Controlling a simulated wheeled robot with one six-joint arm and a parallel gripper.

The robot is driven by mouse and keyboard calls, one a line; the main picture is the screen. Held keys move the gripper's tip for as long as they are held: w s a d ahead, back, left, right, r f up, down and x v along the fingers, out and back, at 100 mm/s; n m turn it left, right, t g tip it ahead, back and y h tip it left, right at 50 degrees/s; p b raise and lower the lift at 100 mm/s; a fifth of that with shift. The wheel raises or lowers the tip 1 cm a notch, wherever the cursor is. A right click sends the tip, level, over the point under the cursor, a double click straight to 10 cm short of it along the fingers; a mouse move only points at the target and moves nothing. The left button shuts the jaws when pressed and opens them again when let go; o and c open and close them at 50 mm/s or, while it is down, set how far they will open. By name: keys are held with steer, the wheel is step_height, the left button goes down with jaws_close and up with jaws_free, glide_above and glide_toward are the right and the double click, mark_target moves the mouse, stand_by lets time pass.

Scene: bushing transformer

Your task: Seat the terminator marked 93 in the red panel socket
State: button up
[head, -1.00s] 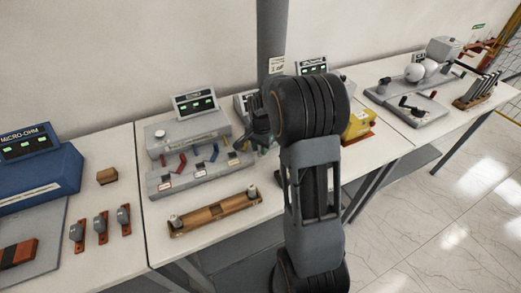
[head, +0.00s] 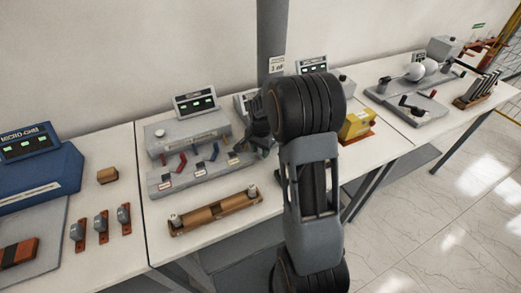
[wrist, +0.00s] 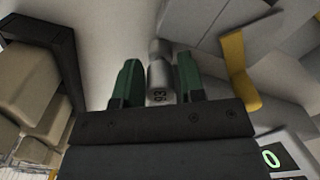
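The terminator marked 93 (wrist: 158,82) is a small grey cylinder in the wrist view. It lies between the two green fingers of my gripper (wrist: 158,75), with a thin gap visible on each side, so the gripper looks open around it. In the head view my gripper (head: 255,122) is at the right end of the grey panel (head: 182,181), partly hidden by my arm. The terminator cannot be made out there. A red bent fitting (head: 176,163), a blue one and a yellow one (wrist: 240,75) stand on the panel. I cannot see whether the red socket is empty.
A grey box with a green-lit display (head: 196,104) stands behind the panel. A wooden holder (head: 215,211) lies in front of it. A yellow device (head: 357,124) is to the right. A blue meter (head: 38,168) and several grey-and-orange pieces are to the left.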

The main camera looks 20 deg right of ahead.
step_height(320, 180, up, 11)
steer(key=shift+f+b, duration=0.1)
steer(key=shift+b, duration=0.25)
steer(key=s+a+r+n+t, duration=0.2)
steer(key=s+a+n, duration=0.2)
steer(key=s, duration=0.4)
steer(key=s+a+r+n+t, duration=0.2)
steer(key=s+a+n, duration=0.3)
steer(key=s+n, duration=0.2)
steer(key=shift+s, duration=1.1)
steer(key=shift+o, duration=0.5)
steer(key=shift+s+n, duration=0.2)
steer(key=shift+n, duration=0.2)
steer(key=shift+d, duration=0.1)
